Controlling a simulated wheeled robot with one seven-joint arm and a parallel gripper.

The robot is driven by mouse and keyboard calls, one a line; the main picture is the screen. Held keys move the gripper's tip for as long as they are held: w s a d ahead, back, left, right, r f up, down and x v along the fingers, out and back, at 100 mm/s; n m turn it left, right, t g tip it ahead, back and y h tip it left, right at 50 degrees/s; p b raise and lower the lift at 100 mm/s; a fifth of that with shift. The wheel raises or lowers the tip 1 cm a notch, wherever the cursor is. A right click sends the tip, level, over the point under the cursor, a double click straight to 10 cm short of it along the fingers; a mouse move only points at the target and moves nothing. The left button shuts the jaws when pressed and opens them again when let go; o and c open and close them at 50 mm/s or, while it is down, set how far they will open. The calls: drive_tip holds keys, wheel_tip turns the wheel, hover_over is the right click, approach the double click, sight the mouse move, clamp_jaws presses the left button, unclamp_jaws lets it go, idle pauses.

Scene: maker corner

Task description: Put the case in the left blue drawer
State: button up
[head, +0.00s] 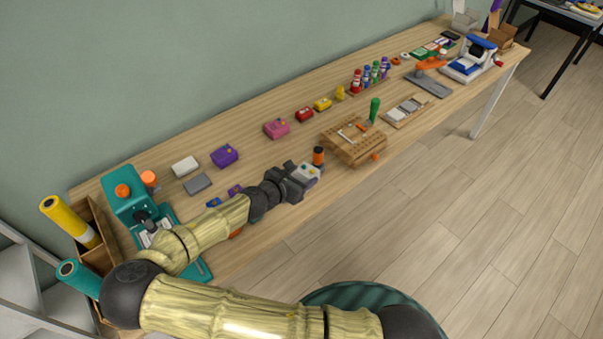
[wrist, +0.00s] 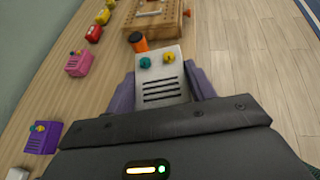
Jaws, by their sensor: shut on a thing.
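A light grey case (wrist: 160,72) with a teal knob, a yellow knob and dark slots is between the purple fingers of my gripper (wrist: 161,92). My gripper is shut on it. In the head view the case (head: 309,174) shows at the end of my arm, over the front part of the bench; I cannot tell whether it touches the top. The far end of the case points at an orange-and-black cylinder (wrist: 138,42). I cannot make out a blue drawer in either view.
A wooden block tray (head: 352,151) with tools lies just beyond my gripper. Purple (head: 225,155), pink (head: 277,128) and white (head: 185,166) boxes line the wooden bench. A teal machine (head: 129,193) stands at left. Bottles (head: 370,74) and a blue-and-white device (head: 472,62) are farther along.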

drive_tip(key=w+d+n+t+y, duration=0.3)
drive_tip(key=d+n+y, duration=0.5)
drive_tip(key=d, duration=0.2)
drive_tip(key=shift+n+y, duration=0.3)
drive_tip(key=shift+y, duration=0.1)
drive_tip(key=shift+w+r, duration=0.1)
drive_tip(key=shift+w, duration=0.05)
